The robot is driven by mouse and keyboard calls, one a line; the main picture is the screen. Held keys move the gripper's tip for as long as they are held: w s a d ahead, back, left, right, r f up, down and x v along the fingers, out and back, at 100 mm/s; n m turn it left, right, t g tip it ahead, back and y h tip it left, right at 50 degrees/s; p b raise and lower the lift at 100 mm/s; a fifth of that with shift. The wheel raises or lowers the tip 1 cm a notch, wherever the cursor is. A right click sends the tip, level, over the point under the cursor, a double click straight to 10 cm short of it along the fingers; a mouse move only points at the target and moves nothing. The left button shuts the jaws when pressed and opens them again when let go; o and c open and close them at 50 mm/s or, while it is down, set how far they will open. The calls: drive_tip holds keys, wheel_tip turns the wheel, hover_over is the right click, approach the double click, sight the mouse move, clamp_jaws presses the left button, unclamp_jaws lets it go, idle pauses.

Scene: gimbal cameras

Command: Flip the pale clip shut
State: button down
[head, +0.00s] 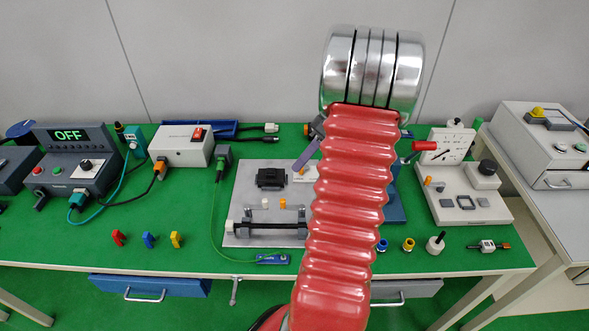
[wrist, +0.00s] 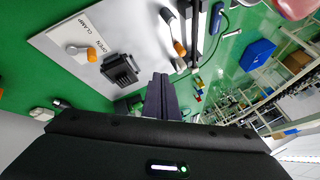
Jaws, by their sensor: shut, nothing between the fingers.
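A small pale piece (head: 293,203), which looks like the pale clip, stands beside an orange one (head: 283,203) on the grey plate (head: 240,190), behind a dark rod (head: 272,226). In the wrist view a pale piece (wrist: 180,65) sits beside an orange tip (wrist: 180,49); I cannot tell how far it is swung over. My gripper's dark purple fingers (wrist: 160,80) are shut and empty, their tips just left of this pale piece in the picture. In the head view the fingers (head: 307,154) show left of my red arm, over the plate's rear part.
A green cable (head: 214,210) runs left of the plate. Colored clips (head: 148,240) lie on open green bench.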

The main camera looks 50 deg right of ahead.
drive_tip(key=x, duration=0.9)
drive_tip(key=shift+a, duration=0.1)
drive_tip(key=shift+s+a+r, duration=0.15)
drive_tip(key=shift+a+r, duration=0.05)
drive_tip(key=shift+a, duration=1.7)
drive_tip(key=shift+s, duration=0.1)
drive_tip(key=shift+s+a+m+t+h, duration=0.3)
drive_tip(key=shift+s+a+m+t, duration=0.1)
drive_tip(key=shift+m, duration=0.3)
drive_tip(key=shift+w+d, duration=0.15)
drive_tip(key=shift+w+d, duration=0.35)
drive_tip(key=shift+w, duration=0.15)
drive_tip(key=shift+d, duration=0.15)
